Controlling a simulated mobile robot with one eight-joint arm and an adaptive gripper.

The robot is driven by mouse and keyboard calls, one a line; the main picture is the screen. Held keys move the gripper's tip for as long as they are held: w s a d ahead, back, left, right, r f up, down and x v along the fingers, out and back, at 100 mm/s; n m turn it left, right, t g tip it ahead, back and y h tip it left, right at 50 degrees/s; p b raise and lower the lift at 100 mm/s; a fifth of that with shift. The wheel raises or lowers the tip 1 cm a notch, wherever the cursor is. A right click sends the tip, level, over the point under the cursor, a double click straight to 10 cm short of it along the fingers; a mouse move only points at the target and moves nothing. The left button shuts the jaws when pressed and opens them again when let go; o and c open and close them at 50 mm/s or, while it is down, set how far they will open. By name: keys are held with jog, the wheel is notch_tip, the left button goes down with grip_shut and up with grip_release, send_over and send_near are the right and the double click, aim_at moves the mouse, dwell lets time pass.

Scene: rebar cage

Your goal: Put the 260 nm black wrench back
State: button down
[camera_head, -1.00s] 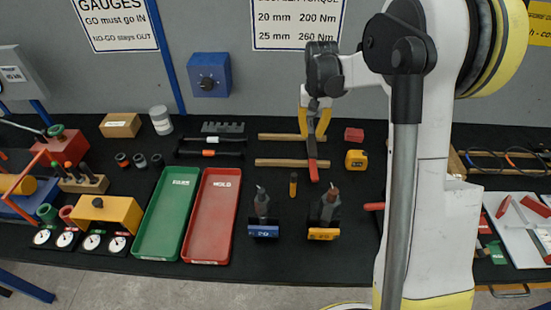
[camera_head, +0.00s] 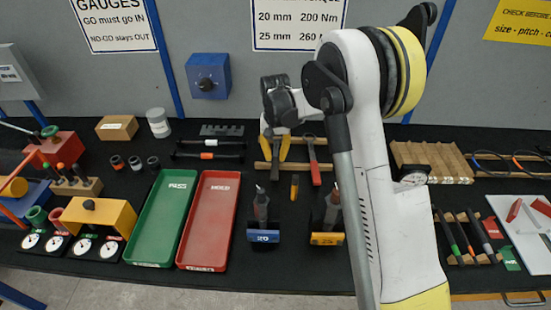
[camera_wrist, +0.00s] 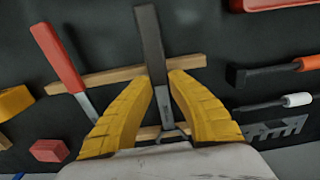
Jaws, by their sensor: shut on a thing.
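The black wrench (camera_wrist: 152,45) is between the yellow fingers of my gripper (camera_wrist: 162,80) in the wrist view. It lies lengthwise across the two wooden rails; I cannot tell whether it rests on them. In the head view my gripper (camera_head: 276,152) is over the left part of the rails (camera_head: 298,166), with the dark handle of the wrench (camera_head: 275,184) showing below it. The fingers are shut on the wrench. A red-handled wrench (camera_head: 314,170) lies on the rails just to the right; it shows on the left in the wrist view (camera_wrist: 60,60).
A red tray (camera_head: 209,222) and a green tray (camera_head: 164,220) lie to the left. Two dark bars (camera_head: 210,150) lie left of the rails. Two dark tools with blue (camera_head: 263,237) and yellow (camera_head: 327,239) bases stand in front. My arm hides the area to the right.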

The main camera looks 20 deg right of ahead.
aim_at(276, 157)
jog(key=c, duration=1.4)
grip_release()
jog(key=shift+f, duration=0.2)
jog(key=shift+o, duration=0.2)
jog(key=shift+r, duration=0.15)
jog(key=s+r+t+p, duration=0.1)
jog(key=s+r+p, duration=0.35)
jog(key=r, duration=1.45)
jog(key=s+r+n+t+b, duration=0.1)
jog(key=s+r+n+t, duration=0.3)
jog(key=s, duration=0.7)
jog(key=s+f+t, duration=0.1)
jog(key=s+t, duration=0.1)
jog(key=s, duration=1.2)
jog(key=shift+s+f, duration=0.15)
jog(key=shift+f, duration=0.1)
